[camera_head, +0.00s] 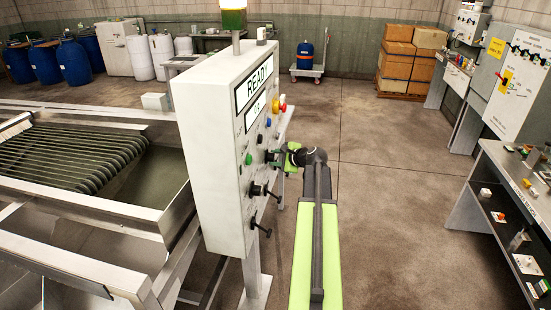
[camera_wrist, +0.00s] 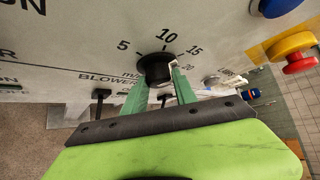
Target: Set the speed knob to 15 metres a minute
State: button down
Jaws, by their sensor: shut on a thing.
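The black speed knob (camera_wrist: 154,68) sits on the pale panel in the wrist view, under a dial printed 5, 10, 15 and 20. A pale mark shows on the knob's right side, toward the 15 and 20 end; I cannot read its exact setting. My gripper (camera_wrist: 160,82) has its green fingers shut on the knob, one on each side, with the fingertips partly hiding its lower part. In the head view my gripper (camera_head: 272,156) reaches the front of the control box (camera_head: 205,150). The knob is hidden there by the gripper.
The box has a READY display (camera_head: 254,84), with a smaller display (camera_head: 256,110) below. A yellow and red button (camera_wrist: 293,52) and a blue button (camera_wrist: 278,6) lie right of the knob. Black levers (camera_head: 262,190) stick out below. Open floor (camera_head: 400,220) lies to the right.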

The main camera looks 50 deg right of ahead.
jog(key=shift+a, duration=0.15)
jog(key=c, duration=1)
grip_release()
jog(key=shift+r, duration=0.1)
jog(key=p+v, duration=0.8)
jog(key=v, duration=0.9)
jog(key=shift+s, duration=0.1)
